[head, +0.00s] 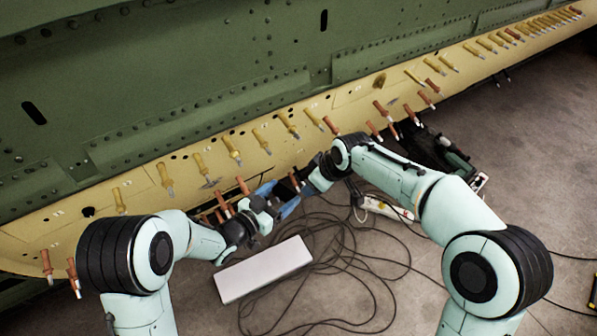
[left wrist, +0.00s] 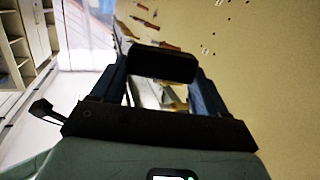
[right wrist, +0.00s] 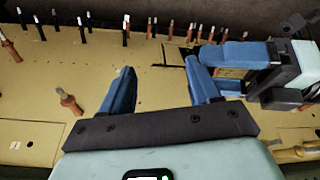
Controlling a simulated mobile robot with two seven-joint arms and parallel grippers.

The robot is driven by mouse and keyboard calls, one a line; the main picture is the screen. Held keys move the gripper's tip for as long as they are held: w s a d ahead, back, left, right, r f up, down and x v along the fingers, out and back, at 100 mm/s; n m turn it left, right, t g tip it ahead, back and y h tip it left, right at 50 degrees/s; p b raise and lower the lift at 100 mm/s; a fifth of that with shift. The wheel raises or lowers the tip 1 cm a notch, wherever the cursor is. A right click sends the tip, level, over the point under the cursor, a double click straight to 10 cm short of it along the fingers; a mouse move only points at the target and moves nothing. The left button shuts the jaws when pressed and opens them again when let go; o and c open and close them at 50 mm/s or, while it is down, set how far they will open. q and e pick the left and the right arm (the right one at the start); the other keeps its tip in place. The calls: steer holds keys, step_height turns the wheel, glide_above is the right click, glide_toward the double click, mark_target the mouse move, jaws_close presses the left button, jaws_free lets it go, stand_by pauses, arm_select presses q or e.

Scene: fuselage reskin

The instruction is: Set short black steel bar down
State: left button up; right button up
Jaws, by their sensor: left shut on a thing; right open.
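The short black steel bar (left wrist: 162,65) shows as a dark block across the fingertips of my left gripper in the left wrist view. My left gripper (head: 268,190), with blue fingers, is shut on it close to the yellow panel edge in the head view. The bar itself cannot be made out in the head view. My right gripper (right wrist: 160,82) is open and empty over the yellow panel. The left gripper's blue fingers (right wrist: 238,55) show close to its right in the right wrist view.
The yellow skin panel (head: 350,105) carries a row of copper and yellow pin fasteners (head: 232,150) that stick out near both grippers. A pale flat box (head: 263,269), black cables (head: 340,250) and a white power strip (head: 388,209) lie on the floor below.

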steer(key=g, duration=0.1)
glide_toward(283, 192)
step_height(283, 192, up, 2)
steer(key=d, duration=0.1)
steer(key=shift+n+y, duration=0.3)
steer(key=x, duration=1.1)
steer(key=shift+s+d+f, duration=0.1)
steer(key=shift+s+f, duration=0.1)
steer(key=shift+f, duration=0.1)
arm_select(q)
steer(key=shift+r, duration=0.1)
arm_select(e)
steer(key=shift+s, duration=0.1)
jaws_close()
arm_select(q)
steer(key=o, duration=1.5)
steer(key=shift+c, duration=0.2)
steer(key=shift+o, duration=0.3)
arm_select(e)
steer(key=shift+r, duration=0.1)
